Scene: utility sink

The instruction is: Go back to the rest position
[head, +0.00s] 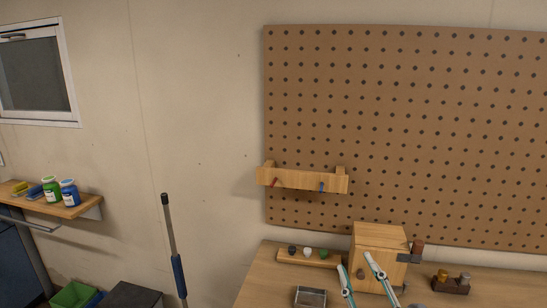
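My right gripper (355,262) shows at the bottom of the head view. Its two pale fingers with teal edges point up and stand apart, with nothing seen between the tips. In the picture they overlap the front of a wooden box (380,237) on the workbench; I cannot tell how far they are from it. The rest of the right arm is below the frame. My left gripper is not in view.
The wooden workbench (262,285) bears a small rack (295,257) with several knobs, a metal tray (310,297) and a dark block (450,283). A pegboard (400,120) with a wooden holder (300,180) hangs behind. A blue-gripped pole (172,240) stands left.

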